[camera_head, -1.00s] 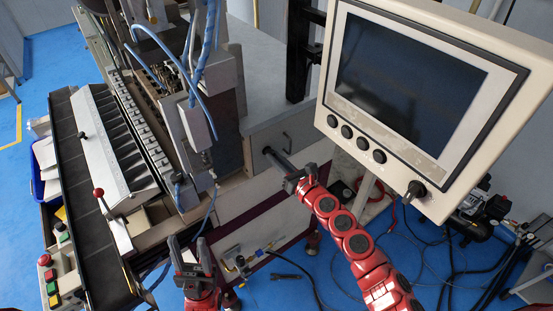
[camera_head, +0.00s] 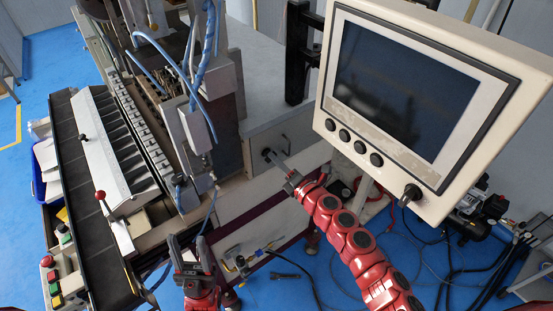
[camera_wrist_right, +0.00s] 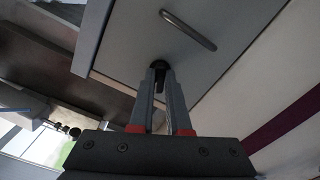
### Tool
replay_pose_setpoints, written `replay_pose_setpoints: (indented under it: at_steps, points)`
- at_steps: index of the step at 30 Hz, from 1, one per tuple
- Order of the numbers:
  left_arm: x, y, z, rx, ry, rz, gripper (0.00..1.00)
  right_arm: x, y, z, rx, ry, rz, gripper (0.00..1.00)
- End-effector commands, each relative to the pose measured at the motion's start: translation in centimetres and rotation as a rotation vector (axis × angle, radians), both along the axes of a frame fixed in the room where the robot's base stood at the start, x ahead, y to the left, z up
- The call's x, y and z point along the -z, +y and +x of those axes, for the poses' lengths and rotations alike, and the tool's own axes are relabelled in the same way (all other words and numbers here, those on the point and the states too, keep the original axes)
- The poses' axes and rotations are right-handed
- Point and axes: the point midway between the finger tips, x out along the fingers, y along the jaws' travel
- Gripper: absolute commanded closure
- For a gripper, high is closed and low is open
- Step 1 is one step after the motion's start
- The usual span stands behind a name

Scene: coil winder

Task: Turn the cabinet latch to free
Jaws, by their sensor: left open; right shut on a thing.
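The cabinet panel (camera_head: 286,131) is a pale grey front on the side of the machine. The dark latch (camera_head: 267,153) sits on it, and it also shows in the right wrist view (camera_wrist_right: 159,68) between my fingertips. My right gripper (camera_head: 274,160) reaches it from the lower right, its fingers pointing at the panel; in the right wrist view the gripper (camera_wrist_right: 160,82) is shut on the latch. The fingers hide part of the latch, so I cannot tell its turn exactly. My left gripper (camera_head: 192,256) is open and empty, low in front of the machine, away from the panel.
A metal handle (camera_wrist_right: 188,30) is on the panel beside the latch. A control screen (camera_head: 405,90) on a beige housing stands close to the right, above my right arm. The winder's conveyor (camera_head: 85,170) is at the left. Cables lie on the blue floor (camera_head: 330,270).

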Motion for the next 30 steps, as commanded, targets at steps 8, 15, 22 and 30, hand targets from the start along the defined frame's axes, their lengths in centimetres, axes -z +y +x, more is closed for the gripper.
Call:
replay_pose_setpoints:
  at_steps: [8,15,22,30]
  points:
    - [-1.1,0.0,0.0,0.000,0.000,0.000,0.50,0.0,-0.1,0.1,0.003,0.137,0.186,1.00]
    - [-1.7,0.0,0.0,0.000,0.000,0.000,0.50,0.1,-0.2,0.1,0.004,0.219,0.298,1.00]
    - [-1.9,0.0,0.0,0.000,0.000,0.000,0.50,0.2,-0.1,0.1,0.003,0.260,0.354,1.00]
    - [-2.0,0.0,0.0,0.000,0.000,0.000,0.50,0.3,-0.1,0.0,0.002,0.271,0.371,1.00]
